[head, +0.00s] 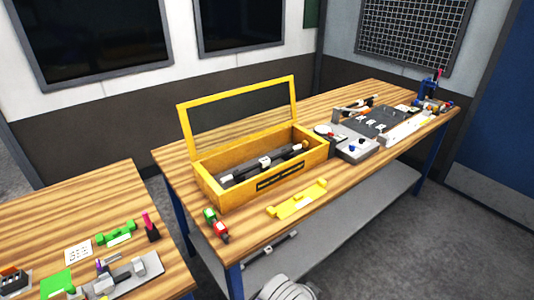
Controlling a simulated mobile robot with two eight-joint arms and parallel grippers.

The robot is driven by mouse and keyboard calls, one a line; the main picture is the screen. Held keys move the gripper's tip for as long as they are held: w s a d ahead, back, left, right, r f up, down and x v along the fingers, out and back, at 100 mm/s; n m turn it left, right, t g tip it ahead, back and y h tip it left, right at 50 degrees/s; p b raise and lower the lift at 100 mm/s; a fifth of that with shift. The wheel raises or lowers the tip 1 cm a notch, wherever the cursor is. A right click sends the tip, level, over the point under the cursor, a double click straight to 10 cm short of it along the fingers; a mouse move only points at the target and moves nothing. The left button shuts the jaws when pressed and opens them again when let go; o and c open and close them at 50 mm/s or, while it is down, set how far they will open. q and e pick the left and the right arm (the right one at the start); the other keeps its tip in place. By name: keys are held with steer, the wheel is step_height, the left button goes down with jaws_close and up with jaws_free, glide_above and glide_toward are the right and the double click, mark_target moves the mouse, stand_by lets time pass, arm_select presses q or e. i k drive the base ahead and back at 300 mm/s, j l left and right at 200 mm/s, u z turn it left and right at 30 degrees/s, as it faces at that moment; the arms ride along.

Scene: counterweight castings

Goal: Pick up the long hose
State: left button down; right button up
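No thing here is clearly marked as the long hose. A long dark tube-like object (254,168) with pale bands lies inside the yellow open-lidded box (285,183) on the wooden workbench.
The workbench (346,185) also carries a yellow bracket (297,199), red and green pieces (216,224), and grey fixtures with small parts (375,122) at the right. A second wooden table (100,195) with small parts stands at lower left. Grey floor (400,240) is open at right.

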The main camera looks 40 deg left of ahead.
mark_target(264, 162)
steer(key=i+l+u, duration=0.1)
steer(key=i+u, duration=0.3)
steer(key=i+l+u, duration=0.15)
steer(key=u, duration=0.3)
steer(key=i+l+u, duration=0.5)
steer(key=u, duration=0.35)
steer(key=i+l+u, duration=0.2)
steer(key=u, duration=0.3)
steer(key=i+l+u, duration=0.1)
steer(key=u, duration=0.35)
steer(key=i+l+u, duration=0.2)
steer(key=u, duration=0.15)
steer(key=i+l+u, duration=0.2)
steer(key=u, duration=0.15)
steer(key=i+l+u, duration=0.15)
steer(key=l+u, duration=0.2)
steer(key=i+l+u, duration=0.1)
steer(key=i, duration=0.1)
